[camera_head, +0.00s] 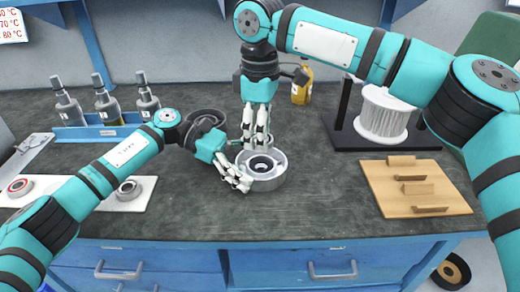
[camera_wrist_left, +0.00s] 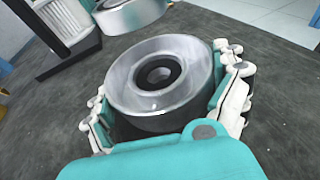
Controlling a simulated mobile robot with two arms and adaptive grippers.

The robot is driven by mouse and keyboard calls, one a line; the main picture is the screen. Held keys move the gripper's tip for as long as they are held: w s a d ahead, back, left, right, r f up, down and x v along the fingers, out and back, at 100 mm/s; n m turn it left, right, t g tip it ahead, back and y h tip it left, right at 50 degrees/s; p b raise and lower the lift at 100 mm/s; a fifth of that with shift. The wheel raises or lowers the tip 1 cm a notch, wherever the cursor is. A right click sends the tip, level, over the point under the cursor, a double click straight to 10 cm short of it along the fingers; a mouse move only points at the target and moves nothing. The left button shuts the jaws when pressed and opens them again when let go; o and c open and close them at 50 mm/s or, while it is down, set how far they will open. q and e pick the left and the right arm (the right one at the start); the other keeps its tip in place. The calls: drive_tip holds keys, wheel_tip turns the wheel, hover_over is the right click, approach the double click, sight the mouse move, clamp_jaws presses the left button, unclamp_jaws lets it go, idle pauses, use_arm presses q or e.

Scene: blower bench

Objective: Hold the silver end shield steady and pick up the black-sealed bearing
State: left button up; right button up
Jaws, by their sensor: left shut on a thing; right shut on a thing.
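The silver end shield (camera_head: 268,184) stands on the dark bench top near the middle. It fills the middle of the left wrist view (camera_wrist_left: 130,92), with a dark ring around its centre bore. My left gripper (camera_head: 240,176) is shut on the shield, its fingers against opposite sides of the outer wall. My right gripper (camera_head: 257,142) reaches down from above, at the far side of the shield, with its fingers close together on something that I cannot make out. A bearing (camera_head: 129,188) with a greyish face lies on the white mat; its seal colour is unclear.
A red-sealed bearing (camera_head: 19,186) lies on the mat's left. Bottles (camera_head: 106,104) stand in a blue rack. A white finned wheel (camera_head: 383,115) on a black stand and a wooden board (camera_head: 415,198) are at right. Another silver ring (camera_wrist_left: 130,14) shows beyond the shield.

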drive_tip(key=shift+r, duration=1.65)
use_arm(q)
drive_tip(key=shift+w, duration=0.1)
drive_tip(key=o, duration=0.4)
use_arm(e)
drive_tip(key=shift+w, duration=0.1)
use_arm(q)
drive_tip(key=shift+o, duration=0.2)
